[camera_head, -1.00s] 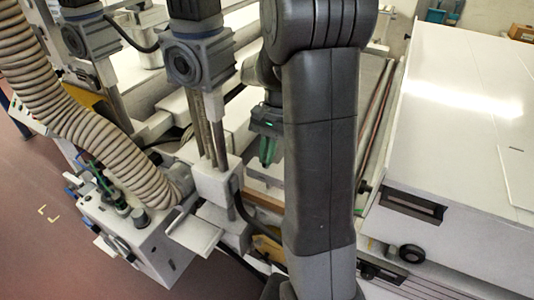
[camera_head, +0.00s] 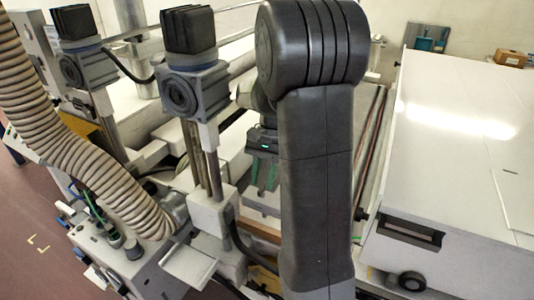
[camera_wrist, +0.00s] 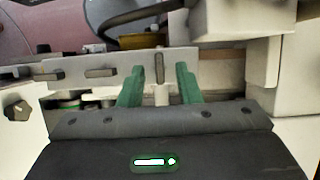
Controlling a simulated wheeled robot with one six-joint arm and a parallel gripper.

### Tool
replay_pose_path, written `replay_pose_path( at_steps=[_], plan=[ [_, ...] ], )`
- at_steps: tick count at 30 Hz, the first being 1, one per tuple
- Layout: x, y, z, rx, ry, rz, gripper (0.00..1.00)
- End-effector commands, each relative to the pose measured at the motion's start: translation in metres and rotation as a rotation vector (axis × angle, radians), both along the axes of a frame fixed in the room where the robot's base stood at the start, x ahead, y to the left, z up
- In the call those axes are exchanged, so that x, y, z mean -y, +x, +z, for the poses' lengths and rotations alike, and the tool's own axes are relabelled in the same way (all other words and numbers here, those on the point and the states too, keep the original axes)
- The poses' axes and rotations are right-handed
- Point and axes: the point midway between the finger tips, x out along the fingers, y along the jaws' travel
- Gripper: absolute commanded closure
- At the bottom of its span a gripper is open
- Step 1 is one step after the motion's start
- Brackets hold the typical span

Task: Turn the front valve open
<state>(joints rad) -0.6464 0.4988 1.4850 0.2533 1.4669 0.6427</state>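My gripper (camera_head: 264,173) has two green fingers, and they stand apart with nothing between them. In the wrist view, my gripper (camera_wrist: 158,88) points at a pale grey plate (camera_wrist: 125,78). A dark upright lever (camera_wrist: 159,68) on that plate lies between the fingertips in the picture, a little beyond them. Two more dark levers lie level to its left, a middle one (camera_wrist: 100,73) and a far left one (camera_wrist: 47,76). I cannot tell from the frames which lever is the front valve. Contact between fingers and lever does not show.
A dark round knob (camera_wrist: 17,107) is at the far left of the wrist view. Pale blocks (camera_wrist: 255,60) stand close on the right. In the head view, a ribbed hose (camera_head: 75,140), a control box (camera_head: 125,265) and a large white cover (camera_head: 460,150) surround my arm.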

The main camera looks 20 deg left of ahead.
Motion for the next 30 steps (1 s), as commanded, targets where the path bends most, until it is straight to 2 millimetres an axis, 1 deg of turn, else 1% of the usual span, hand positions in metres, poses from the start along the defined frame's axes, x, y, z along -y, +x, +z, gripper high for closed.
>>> replay_pose_path(
  at_steps=[9, 12, 15, 21, 30],
  plan=[
    [0.001, 0.029, 0.067, 0.005, 0.003, -0.002, 0.69],
    [0.002, 0.036, 0.085, 0.005, 0.003, -0.002, 0.69],
    [0.002, 0.041, 0.098, 0.003, 0.002, -0.002, 0.69],
    [0.003, 0.046, 0.111, 0.002, 0.002, -0.001, 0.69],
    [0.003, 0.046, 0.112, 0.001, 0.001, 0.0, 0.69]
  ],
)
